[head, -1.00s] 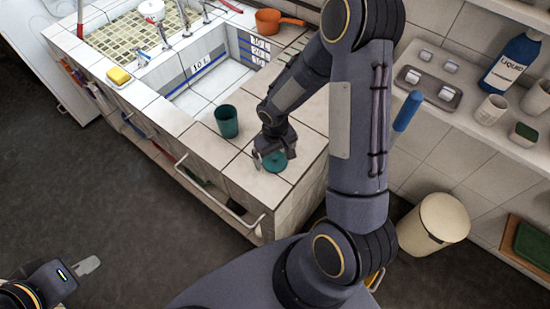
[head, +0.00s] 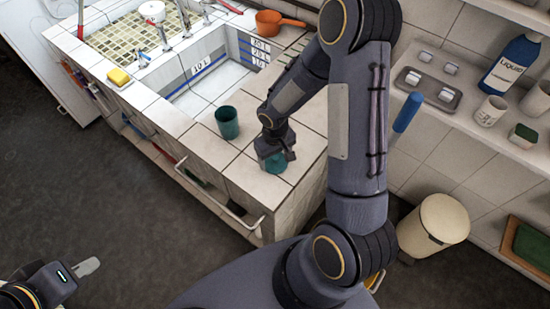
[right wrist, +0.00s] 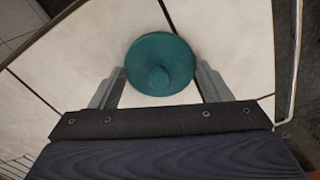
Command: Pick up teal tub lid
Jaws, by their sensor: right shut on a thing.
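The teal tub lid (head: 275,163) is a round disc at the near right part of the tiled counter. In the right wrist view the lid (right wrist: 160,63) shows its round knob and lies between my two fingers. My right gripper (head: 274,158) is over the lid and shut on it, with one finger at each side of its rim. Part of the lid is hidden by the gripper in the head view. My left gripper (head: 86,267) is at the lower left, away from the counter; its finger gap cannot be made out.
A teal cup (head: 227,122) stands on the counter left of the lid, beside the sink basin (head: 195,97). An orange pan (head: 270,22) is at the back. A yellow sponge (head: 119,76) lies at the left edge. A beige bin (head: 440,222) stands on the floor at right.

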